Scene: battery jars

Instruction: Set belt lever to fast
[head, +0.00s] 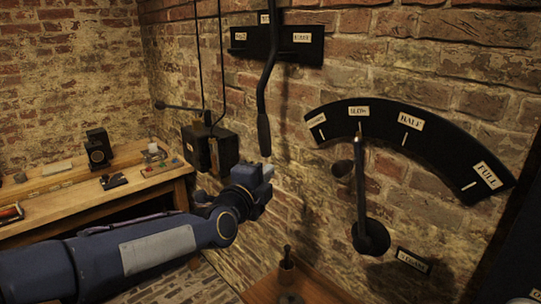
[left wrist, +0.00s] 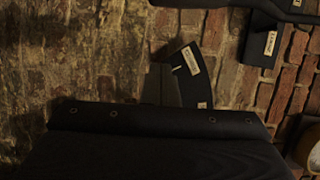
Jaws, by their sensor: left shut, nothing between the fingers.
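The belt lever (head: 264,135) is a long dark bar that hangs down the brick wall in the head view, bent partway, with a thicker grip at its lower end. A dark plate (head: 258,47) with several white labels sits behind its upper part; the labels are too small to read surely. My left gripper (head: 267,172) is shut and empty, just below the grip's lower end in the picture. I cannot tell whether they touch. In the left wrist view, dark labelled plates show on the wall, but I cannot identify the lever surely. My right gripper is not in view.
A curved dial (head: 450,150) with SLOW, HALF and FULL labels is on the right wall, with a second lever (head: 361,195) pointing up near SLOW. A dark box (head: 222,148) hangs by cords left of the belt lever. A wooden bench (head: 150,185) stands at left.

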